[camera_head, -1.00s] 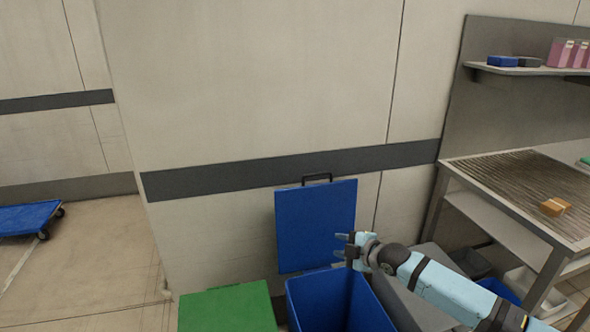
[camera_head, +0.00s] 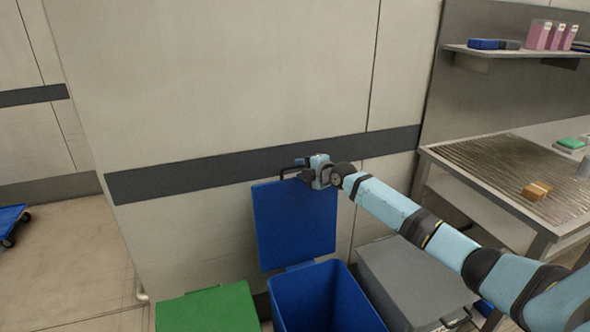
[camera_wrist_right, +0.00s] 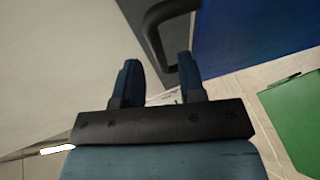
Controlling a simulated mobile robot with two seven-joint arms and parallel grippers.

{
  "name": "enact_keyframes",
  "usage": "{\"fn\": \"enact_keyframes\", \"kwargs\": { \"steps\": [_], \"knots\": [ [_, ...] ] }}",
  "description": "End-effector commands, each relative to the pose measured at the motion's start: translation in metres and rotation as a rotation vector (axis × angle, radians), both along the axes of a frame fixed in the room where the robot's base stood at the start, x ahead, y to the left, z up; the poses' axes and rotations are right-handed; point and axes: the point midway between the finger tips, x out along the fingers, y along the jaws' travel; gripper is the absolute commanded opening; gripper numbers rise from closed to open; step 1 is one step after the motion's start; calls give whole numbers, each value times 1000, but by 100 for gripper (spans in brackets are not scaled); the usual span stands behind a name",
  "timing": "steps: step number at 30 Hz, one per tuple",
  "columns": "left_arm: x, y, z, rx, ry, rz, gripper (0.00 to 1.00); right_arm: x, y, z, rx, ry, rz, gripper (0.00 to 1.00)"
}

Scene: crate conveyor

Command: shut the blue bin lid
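The blue bin lid (camera_head: 295,228) stands upright, open, against the wall behind the blue bin (camera_head: 325,298). Its black handle (camera_head: 290,172) is on the top edge. My right gripper (camera_head: 304,171) is at the top right of the lid, beside the handle. In the right wrist view, the gripper (camera_wrist_right: 158,85) has its two fingers apart, with the black handle (camera_wrist_right: 183,70) at the tips and partly between them. The blue lid also shows there at upper right (camera_wrist_right: 255,30). Whether the fingers touch the handle cannot be told. My left gripper is not in view.
A green lidded bin (camera_head: 208,308) stands left of the blue bin, and a grey lidded bin (camera_head: 415,280) stands right. A worktable (camera_head: 500,205) with a slatted top and a shelf (camera_head: 520,54) are at the right. The wall is close behind the lid.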

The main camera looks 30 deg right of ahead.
Motion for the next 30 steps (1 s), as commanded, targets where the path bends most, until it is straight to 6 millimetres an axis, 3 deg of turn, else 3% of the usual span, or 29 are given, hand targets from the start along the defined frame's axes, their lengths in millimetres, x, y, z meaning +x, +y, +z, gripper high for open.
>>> {"fn": "enact_keyframes", "kwargs": {
  "steps": [6,18,23,30],
  "knots": [
    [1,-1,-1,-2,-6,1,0,27,5,-7,1,-1,0,37],
    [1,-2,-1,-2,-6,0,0,33,6,-9,0,0,1,37],
    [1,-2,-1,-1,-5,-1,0,33,6,-9,0,0,0,0],
    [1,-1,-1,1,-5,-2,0,32,6,-9,-1,-1,0,0]
  ]
}}
